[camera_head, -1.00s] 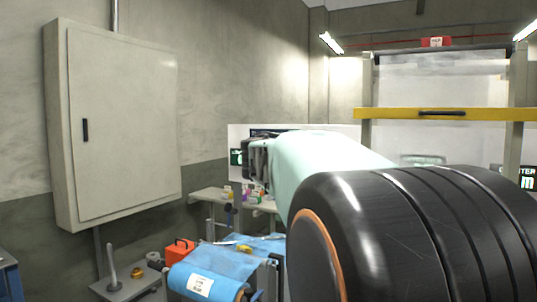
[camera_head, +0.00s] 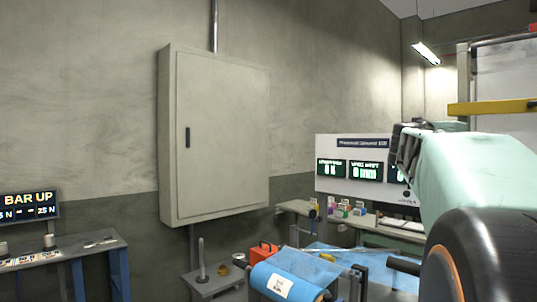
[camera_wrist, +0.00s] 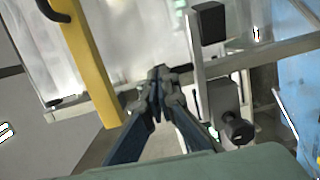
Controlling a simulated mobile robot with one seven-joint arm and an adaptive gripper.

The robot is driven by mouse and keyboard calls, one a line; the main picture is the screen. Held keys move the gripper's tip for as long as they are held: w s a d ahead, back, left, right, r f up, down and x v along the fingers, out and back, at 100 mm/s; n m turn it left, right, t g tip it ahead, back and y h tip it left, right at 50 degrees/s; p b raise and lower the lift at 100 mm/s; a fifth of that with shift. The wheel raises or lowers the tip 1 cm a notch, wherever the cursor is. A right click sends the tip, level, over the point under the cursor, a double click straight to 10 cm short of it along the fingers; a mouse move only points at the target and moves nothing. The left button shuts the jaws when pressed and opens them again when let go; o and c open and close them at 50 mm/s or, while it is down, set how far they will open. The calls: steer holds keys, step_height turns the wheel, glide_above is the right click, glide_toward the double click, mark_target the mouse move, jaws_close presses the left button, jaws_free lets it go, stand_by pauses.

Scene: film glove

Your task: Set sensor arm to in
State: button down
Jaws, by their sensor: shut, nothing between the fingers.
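I cannot make out for certain which part is the sensor arm. In the wrist view, a metal post carries a black block (camera_wrist: 208,23) at its upper end, and a grey bracket with a round black knob (camera_wrist: 236,131) sits lower right. My gripper (camera_wrist: 158,75) is shut and empty, its fingertips together left of that post in the picture; whether they touch anything I cannot tell. In the head view my gripper (camera_head: 404,150) is seen from behind and the side, partly hidden by my arm. Blue film (camera_head: 318,262) lies over rollers below it, its right part hidden by my arm.
A yellow bar (camera_head: 492,107) crosses a tall frame at right; it also shows in the wrist view (camera_wrist: 88,60). A display board (camera_head: 350,150), small bottles (camera_head: 345,208), an orange box (camera_head: 263,252) and a wall cabinet (camera_head: 222,140) stand around. A "BAR UP" display (camera_head: 28,206) is at left.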

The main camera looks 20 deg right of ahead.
steer(key=shift+s+d+b, duration=0.2)
steer(key=shift+d+b, duration=0.1)
steer(key=shift+d, duration=1.6)
steer(key=shift+a, duration=0.15)
